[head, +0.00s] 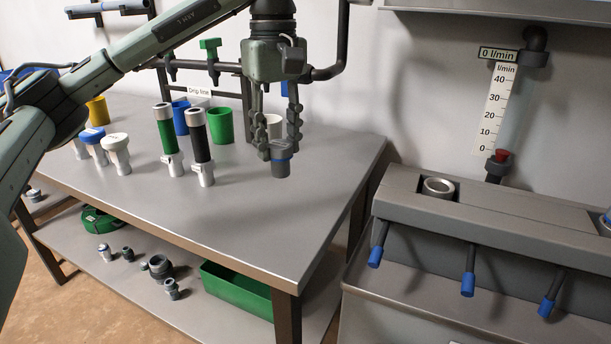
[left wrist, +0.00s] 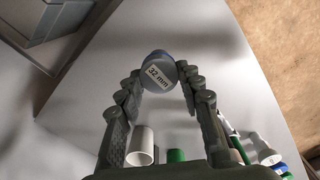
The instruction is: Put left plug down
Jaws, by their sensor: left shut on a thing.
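My left gripper (head: 280,146) is shut on a grey plug (head: 281,169) with a blue band, over the right part of the metal bench top (head: 275,225). The plug is upright, low over the bench; I cannot tell whether it touches. In the left wrist view the plug (left wrist: 160,72) shows a "32 mm" label between the fingertips (left wrist: 160,84). My right gripper is not in view.
Left on the bench stand a green cylinder (head: 166,130), a black one (head: 201,140), white-capped and blue-capped pieces, and coloured cups. The grey manifold (head: 500,225) has an open socket (head: 438,187) and blue-tipped levers. The bench front is clear.

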